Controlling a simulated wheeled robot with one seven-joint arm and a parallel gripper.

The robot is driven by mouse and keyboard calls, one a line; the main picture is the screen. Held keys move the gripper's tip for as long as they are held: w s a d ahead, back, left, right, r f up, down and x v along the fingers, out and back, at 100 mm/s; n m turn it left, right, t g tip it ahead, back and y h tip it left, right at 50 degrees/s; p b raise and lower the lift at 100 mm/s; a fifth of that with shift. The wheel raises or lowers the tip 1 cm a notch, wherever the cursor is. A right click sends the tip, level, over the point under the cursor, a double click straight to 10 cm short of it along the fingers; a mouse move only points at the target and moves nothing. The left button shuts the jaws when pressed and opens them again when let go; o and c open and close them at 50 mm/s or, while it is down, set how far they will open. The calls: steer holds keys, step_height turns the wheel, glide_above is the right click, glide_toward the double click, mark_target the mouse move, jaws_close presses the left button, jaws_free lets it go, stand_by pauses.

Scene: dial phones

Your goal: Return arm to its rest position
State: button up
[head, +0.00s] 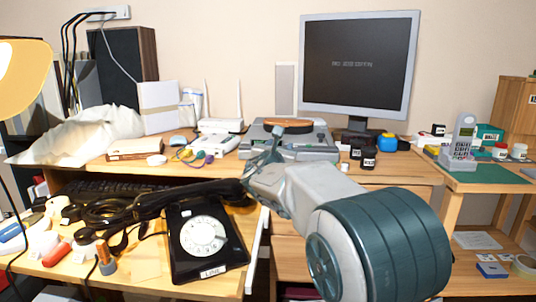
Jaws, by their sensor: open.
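My arm reaches in from the lower right of the head view, with a thick dark ribbed link nearest the camera. My gripper (262,158) is small at the arm's far end, in front of the grey device at the back of the desk. It is open, and I see nothing held in it. The black dial phone (183,262) with a white dial sits on the desk to the left of my arm. Its black handset (150,207) lies across its top, its left part among dark cables. My arm's links hide part of the desk edge and drawers.
A monitor (358,62) stands at the back. A grey device (310,150) and a white router (220,125) lie before the wall. A cordless phone (463,135) stands on the right table. A yellow lamp (22,75) overhangs the left. Clutter fills the left desk.

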steer(key=s+d+r+m+g+h+p, duration=0.2)
steer(key=s+d+r+m+g+p, duration=0.3)
steer(key=s+d+m+p, duration=0.45)
steer(key=s+d+r+m+g+h+p, duration=0.1)
steer(key=s+d+r+m+g+p, duration=0.4)
steer(key=s+d+m+p, duration=0.4)
steer(key=s+a+r+m+g+y+p, duration=0.1)
steer(key=s+a+r+m+y+p, duration=0.1)
steer(key=s+m+p, duration=0.2)
steer(key=s+a+r+m+g+y+p, duration=0.2)
steer(key=s+m+p, duration=0.3)
steer(key=s+p, duration=0.5)
steer(key=s+a+r+m+g+y+p, duration=0.2)
steer(key=s+r+m+p, duration=0.2)
steer(key=s+p, duration=0.3)
steer(key=shift+s+a+y, duration=0.35)
steer(key=shift+s+y, duration=0.05)
steer(key=shift+s, duration=1.1)
steer(key=shift+m, duration=0.25)
